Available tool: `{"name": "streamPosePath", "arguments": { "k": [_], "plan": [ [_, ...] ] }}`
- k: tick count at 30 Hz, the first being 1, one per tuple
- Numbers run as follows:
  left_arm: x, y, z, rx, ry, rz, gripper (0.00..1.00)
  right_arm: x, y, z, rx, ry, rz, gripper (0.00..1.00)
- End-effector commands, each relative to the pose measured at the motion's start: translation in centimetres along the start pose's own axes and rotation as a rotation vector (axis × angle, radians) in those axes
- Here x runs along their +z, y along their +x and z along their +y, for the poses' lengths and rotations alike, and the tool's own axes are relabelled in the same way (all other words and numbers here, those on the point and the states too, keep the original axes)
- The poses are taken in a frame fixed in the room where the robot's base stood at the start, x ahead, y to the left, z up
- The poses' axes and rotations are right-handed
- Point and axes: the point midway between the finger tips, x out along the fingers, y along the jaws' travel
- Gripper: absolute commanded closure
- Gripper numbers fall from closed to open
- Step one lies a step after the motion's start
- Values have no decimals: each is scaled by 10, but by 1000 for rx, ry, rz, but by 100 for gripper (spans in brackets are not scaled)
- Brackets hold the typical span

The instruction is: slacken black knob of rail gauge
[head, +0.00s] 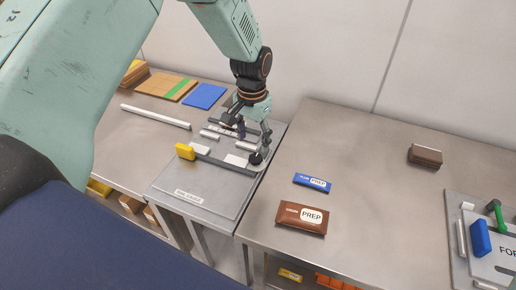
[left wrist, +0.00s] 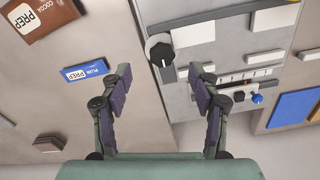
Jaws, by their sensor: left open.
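The rail gauge (head: 214,196) is a grey plate with rails, pale blocks and a label on the left-hand table. Its black knob (head: 257,158) sits at the plate's right side; in the left wrist view the black knob (left wrist: 159,54) shows a white mark on its rim. My left gripper (head: 248,132) is open and empty above the gauge. In the left wrist view the fingers of my left gripper (left wrist: 160,78) stand wide apart, with the knob in line with the gap, beyond the tips. I cannot tell the height between them. My right gripper is not in view.
A blue packet (head: 312,182) and a brown packet (head: 302,217) lie on the right-hand table. A pale bar (head: 155,116) and a blue sheet (head: 204,96) lie behind. The right-hand table's middle is clear.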

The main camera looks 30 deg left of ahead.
Motion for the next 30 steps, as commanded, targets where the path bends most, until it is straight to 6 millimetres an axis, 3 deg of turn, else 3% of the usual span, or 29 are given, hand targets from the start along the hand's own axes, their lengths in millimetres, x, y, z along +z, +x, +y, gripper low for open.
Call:
{"name": "streamPosePath", "arguments": {
  "k": [6,11,16,24,30],
  "plan": [
    [-17,3,-7,5,2,-10,39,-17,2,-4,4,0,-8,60],
    [-12,5,-3,0,2,-6,39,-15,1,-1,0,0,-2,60],
    [-3,25,1,-5,2,2,39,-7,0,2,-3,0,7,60],
    [-14,70,-6,3,1,-9,39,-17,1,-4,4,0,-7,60],
    [-11,75,-3,-1,2,-4,39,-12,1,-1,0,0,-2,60]
  ]
}}
